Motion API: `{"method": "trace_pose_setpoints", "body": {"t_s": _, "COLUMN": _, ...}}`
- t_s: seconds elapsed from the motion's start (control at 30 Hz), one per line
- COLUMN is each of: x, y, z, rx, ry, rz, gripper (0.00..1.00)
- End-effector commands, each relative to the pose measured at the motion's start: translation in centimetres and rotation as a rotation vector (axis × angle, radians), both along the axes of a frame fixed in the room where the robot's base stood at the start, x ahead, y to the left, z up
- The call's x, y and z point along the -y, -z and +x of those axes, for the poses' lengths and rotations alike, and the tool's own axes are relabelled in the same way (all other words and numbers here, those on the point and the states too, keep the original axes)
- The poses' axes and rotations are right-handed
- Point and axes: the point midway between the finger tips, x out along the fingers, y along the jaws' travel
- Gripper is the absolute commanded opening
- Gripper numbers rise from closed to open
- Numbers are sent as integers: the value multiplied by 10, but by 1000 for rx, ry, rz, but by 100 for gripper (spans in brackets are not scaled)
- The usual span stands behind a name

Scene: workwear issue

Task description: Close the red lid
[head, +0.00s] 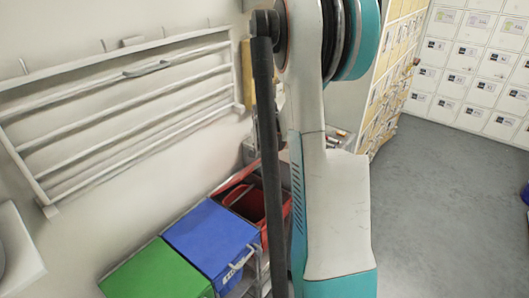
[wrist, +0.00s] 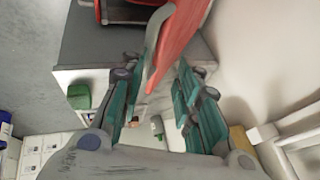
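The red lid (wrist: 182,38) stands raised in the wrist view, seen nearly edge-on as a slanting red panel. My gripper (wrist: 160,72) is open, with one teal finger on each side of the lid's lower edge. I cannot tell whether either finger touches the lid. In the head view the red bin (head: 246,203) is open with its dark inside showing, and a red strip of the lid (head: 234,178) rises by the wall. My own arm covers the bin's right part and hides my gripper there.
A blue-lidded bin (head: 210,238) and a green-lidded bin (head: 158,272) stand shut beside the red bin. A white rail rack (head: 120,104) hangs on the wall above. Lockers (head: 468,62) line the back, and the grey floor (head: 440,205) at right is open.

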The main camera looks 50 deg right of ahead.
Motion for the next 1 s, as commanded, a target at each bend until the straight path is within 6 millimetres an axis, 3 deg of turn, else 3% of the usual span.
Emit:
{"method": "trace_pose_setpoints", "body": {"t_s": 0.6, "x": -35, "y": -84, "z": -32, "rx": -1, "ry": 0, "rz": 0, "gripper": 30}}
{"method": "trace_pose_setpoints", "body": {"t_s": 1.0, "x": -40, "y": -97, "z": -37, "rx": -1, "ry": 0, "rz": 0, "gripper": 30}}
